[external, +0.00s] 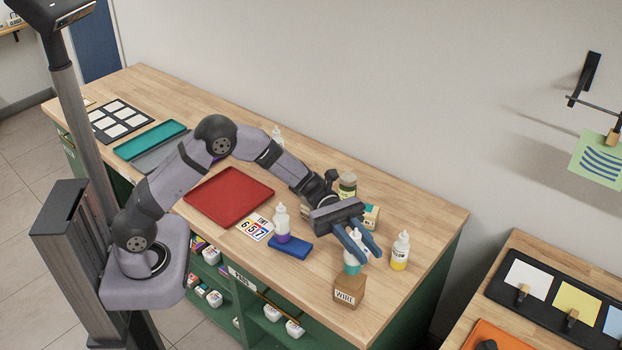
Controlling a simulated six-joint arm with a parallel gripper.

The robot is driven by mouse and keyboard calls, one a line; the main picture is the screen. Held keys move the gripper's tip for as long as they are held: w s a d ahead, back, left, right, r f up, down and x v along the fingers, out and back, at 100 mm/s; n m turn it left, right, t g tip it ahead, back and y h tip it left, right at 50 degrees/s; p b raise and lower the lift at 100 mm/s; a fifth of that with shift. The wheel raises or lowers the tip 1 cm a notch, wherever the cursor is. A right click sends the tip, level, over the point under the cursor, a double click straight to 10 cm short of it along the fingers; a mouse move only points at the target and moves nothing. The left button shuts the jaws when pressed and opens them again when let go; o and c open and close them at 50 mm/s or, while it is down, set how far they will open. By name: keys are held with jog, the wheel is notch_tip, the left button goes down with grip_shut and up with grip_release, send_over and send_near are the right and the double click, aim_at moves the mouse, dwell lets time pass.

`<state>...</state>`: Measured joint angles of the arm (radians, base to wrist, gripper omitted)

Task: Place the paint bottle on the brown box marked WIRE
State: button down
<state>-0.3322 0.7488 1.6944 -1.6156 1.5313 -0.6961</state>
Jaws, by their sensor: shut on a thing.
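My gripper (366,254) is over the front right part of the workbench, pointing down toward the right. It is shut on a white-topped paint bottle with teal paint (351,268), which looks roughly upright. The fingers hide part of the bottle. The brown box marked WIRE (348,292) sits at the bench's front edge, just below the bottle in the picture. The bottle's base is close to the box's top back edge; I cannot tell whether it touches the box, is above it or is behind it.
A yellow paint bottle (400,252) stands just right of my gripper. A purple paint bottle (282,224) is at a blue block (290,248) to the left. A jar (347,186) is behind the gripper. A red tray (229,196) lies farther left. Bare bench shows at right.

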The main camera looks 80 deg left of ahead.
jog(key=shift+f+p, duration=0.3)
jog(key=shift+f, duration=1.4)
jog(key=shift+f, duration=0.1)
jog(key=c, duration=1.5)
grip_release()
jog(key=shift+c, duration=0.2)
jog(key=b+v, duration=0.4)
jog(key=v, duration=0.8)
